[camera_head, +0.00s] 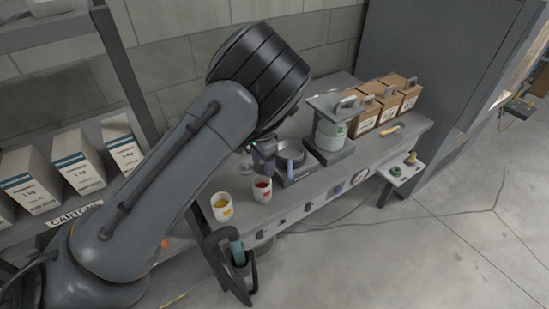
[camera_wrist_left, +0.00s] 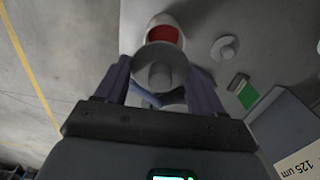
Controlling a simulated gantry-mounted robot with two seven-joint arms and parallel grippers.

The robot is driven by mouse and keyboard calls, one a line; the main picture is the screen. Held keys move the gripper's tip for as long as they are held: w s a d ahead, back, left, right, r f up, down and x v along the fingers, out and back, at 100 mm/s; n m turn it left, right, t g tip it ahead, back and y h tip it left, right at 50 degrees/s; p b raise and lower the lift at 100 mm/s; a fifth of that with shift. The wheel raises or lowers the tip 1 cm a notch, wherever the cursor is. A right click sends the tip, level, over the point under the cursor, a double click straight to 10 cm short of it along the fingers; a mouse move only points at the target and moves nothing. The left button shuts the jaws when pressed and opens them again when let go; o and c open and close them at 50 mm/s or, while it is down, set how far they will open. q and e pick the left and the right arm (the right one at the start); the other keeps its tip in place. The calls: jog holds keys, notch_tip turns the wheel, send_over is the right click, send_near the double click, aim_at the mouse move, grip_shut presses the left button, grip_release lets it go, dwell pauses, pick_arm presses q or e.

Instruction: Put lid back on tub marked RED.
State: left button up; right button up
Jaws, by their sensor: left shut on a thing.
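The tub with red contents (camera_head: 262,190) stands open near the bench's front edge. In the wrist view its white rim and red inside (camera_wrist_left: 166,34) show just beyond my left gripper (camera_wrist_left: 160,78). The gripper is shut on a round grey lid with a knob (camera_wrist_left: 160,58), which overlaps the near part of the tub in that view. I cannot tell the gap between lid and tub. In the head view my left gripper (camera_head: 263,166) is above and close to the red tub, and the lid is hard to make out. My right gripper is not in view.
An open tub with yellow contents (camera_head: 222,207) stands left of the red one. Another knobbed lid (camera_wrist_left: 224,48) and a green patch (camera_wrist_left: 244,92) show in the wrist view. A scale with a round pan (camera_head: 291,155) and a sieve unit (camera_head: 330,132) stand to the right.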

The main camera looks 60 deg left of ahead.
aim_at(261, 170)
pick_arm(q)
jog(key=shift+s+a+r, duration=0.15)
jog(key=shift+a+r, duration=0.1)
jog(key=shift+a, duration=0.15)
jog(key=shift+f, duration=0.15)
jog(key=shift+s+f+b, duration=0.1)
jog(key=shift+f+b, duration=0.25)
jog(key=shift+f, duration=0.15)
notch_tip(261, 170, down, 3)
jog(key=b, duration=0.3)
jog(key=shift+f, duration=0.2)
jog(key=shift+d+f+b, duration=0.1)
jog(key=shift+f+b, duration=0.3)
jog(key=shift+f, duration=0.45)
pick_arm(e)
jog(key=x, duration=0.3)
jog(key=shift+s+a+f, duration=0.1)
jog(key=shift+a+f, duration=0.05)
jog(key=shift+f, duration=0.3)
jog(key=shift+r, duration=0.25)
pick_arm(q)
jog(key=shift+p, duration=0.45)
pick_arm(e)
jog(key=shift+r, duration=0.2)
